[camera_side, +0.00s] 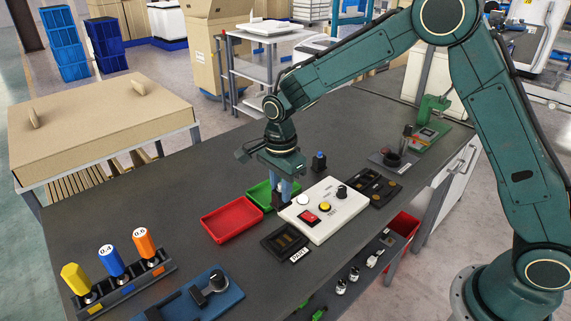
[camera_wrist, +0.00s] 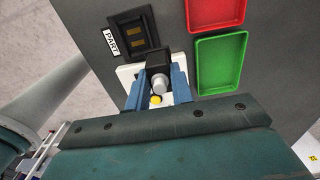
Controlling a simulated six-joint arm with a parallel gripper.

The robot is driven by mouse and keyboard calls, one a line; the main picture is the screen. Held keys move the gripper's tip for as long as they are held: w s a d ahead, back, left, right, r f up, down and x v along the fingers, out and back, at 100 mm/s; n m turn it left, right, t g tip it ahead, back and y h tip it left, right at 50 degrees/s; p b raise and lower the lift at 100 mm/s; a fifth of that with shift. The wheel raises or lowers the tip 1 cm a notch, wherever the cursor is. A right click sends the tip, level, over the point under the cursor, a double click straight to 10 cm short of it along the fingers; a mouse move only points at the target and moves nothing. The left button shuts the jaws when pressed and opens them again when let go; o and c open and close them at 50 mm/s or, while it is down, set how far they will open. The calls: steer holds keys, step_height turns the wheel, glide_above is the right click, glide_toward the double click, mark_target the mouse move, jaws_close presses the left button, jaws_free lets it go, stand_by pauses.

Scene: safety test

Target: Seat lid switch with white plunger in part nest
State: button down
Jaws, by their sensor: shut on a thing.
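My gripper (camera_side: 281,193) is shut on the lid switch, a small black block (camera_side: 277,203) held above the bench beside the white panel. In the wrist view the switch (camera_wrist: 158,56) sits between my blue fingers (camera_wrist: 157,86), with its pale round plunger pointing toward the camera. The part nest (camera_side: 285,242), a black tray with a "PART" label, lies on the bench in front of the panel, apart from the switch. It also shows in the wrist view (camera_wrist: 130,32), just beyond the switch, with brass-coloured strips in its recess.
The white panel (camera_side: 343,213) carries a red switch, a yellow button and a black knob. A red tray (camera_side: 231,222) and a green tray (camera_side: 259,193) lie to its left. A screwdriver rack (camera_side: 123,285) and a blue fixture (camera_side: 222,300) stand at front left. Bench is clear behind the trays.

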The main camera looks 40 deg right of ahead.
steer(key=s+a, duration=0.1)
steer(key=s, duration=0.1)
steer(key=s+a, duration=0.1)
steer(key=s, duration=0.1)
steer(key=shift+a+r, duration=0.1)
steer(key=shift+a, duration=0.2)
steer(key=shift+f, duration=0.2)
glide_above(284, 240)
steer(key=shift+s+f, duration=0.1)
steer(key=shift+f, duration=2.45)
steer(key=shift+f, duration=0.95)
stand_by(0.7)
steer(key=c, duration=0.7)
jaws_free()
steer(key=shift+c, duration=0.2)
steer(key=shift+r, duration=0.1)
step_height(284, 240, up, 7)
stand_by(0.7)
